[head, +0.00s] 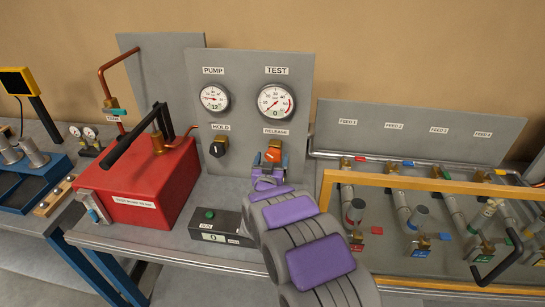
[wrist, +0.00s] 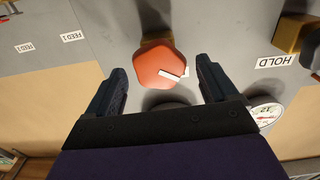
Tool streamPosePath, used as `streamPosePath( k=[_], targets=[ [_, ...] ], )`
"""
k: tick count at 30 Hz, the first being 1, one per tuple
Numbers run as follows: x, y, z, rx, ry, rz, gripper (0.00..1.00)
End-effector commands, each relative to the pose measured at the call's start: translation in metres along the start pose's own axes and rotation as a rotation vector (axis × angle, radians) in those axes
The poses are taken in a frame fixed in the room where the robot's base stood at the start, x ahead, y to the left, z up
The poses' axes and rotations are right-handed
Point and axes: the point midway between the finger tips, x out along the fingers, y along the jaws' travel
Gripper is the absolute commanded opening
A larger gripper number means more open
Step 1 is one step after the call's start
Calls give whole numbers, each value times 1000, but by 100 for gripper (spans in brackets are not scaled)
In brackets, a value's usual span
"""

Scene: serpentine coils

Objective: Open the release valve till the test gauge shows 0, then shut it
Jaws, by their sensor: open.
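The release valve's orange-red knob (head: 273,155) sits under the RELEASE label on the upright grey panel (head: 236,168). In the wrist view the knob (wrist: 152,66) shows a white pointer bar. My gripper (head: 270,172) is at the knob; in the wrist view my gripper (wrist: 160,68) is open, with one finger on each side of the knob and gaps showing between. The test gauge (head: 276,101) is above the knob; its small window appears to read 0 and its needle points low left.
The pump gauge (head: 214,98) appears to read 12. The black HOLD knob (head: 218,148) is left of the release knob. A red pump box (head: 150,190) stands left, a small box with a green button (head: 209,214) below, and an orange rail (head: 430,182) with pipework right.

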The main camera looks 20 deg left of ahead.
Motion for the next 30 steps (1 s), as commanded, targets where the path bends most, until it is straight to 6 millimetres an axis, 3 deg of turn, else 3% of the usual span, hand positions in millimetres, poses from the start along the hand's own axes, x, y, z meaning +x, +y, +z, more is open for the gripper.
streamPosePath(
  k=[9,20,30],
  targets=[
    [26,0,-1,1,1,0,86],
    [29,0,-1,0,1,-1,86],
    [29,0,-1,0,1,-1,54]
  ],
)
